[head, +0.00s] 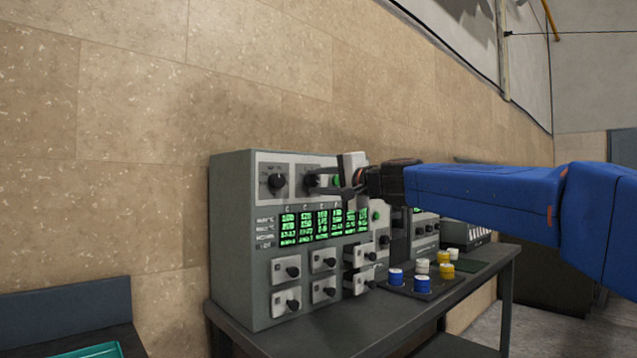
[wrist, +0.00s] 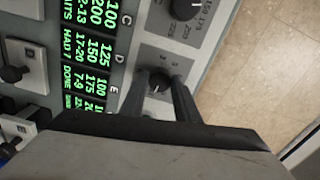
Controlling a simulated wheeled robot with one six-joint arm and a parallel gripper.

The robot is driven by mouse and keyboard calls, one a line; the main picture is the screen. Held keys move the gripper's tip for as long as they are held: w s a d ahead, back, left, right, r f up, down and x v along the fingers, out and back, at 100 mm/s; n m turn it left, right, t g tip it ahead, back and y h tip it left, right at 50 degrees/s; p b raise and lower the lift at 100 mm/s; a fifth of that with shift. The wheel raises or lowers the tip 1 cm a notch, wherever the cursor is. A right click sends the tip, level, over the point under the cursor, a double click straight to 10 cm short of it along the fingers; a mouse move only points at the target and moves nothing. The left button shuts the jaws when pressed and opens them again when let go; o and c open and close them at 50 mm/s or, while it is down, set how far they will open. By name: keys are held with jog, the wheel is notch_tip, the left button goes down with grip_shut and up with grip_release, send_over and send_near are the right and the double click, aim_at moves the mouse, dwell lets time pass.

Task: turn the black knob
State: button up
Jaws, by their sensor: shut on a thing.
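My gripper (head: 322,184) reaches from the right to the upper part of the grey control panel (head: 232,215). In the wrist view the fingers of my gripper (wrist: 158,80) are on either side of a small black knob (wrist: 157,86) on a grey plate, and they are shut on it. In the head view this black knob (head: 311,180) is partly hidden by the fingers. A larger black knob (head: 277,182) with a number scale is to its left, clear of the gripper. It also shows at the top of the wrist view (wrist: 184,8).
Green number displays (head: 302,226) are below the gripped knob. Several small black handles (head: 292,271) stick out lower on the panel. The panel stands on a dark table (head: 365,324), with blue, white and yellow caps on a dark tray (head: 430,291). A tiled wall is behind.

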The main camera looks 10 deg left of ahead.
jog(key=shift+f, duration=0.1)
dwell(0.3)
jog(key=o, duration=1)
jog(key=shift+o, duration=0.2)
jog(key=shift+d, duration=0.1)
jog(key=v, duration=1.7)
jog(key=shift+s+d, duration=0.1)
jog(key=shift+d, duration=0.05)
jog(key=shift+c, duration=0.2)
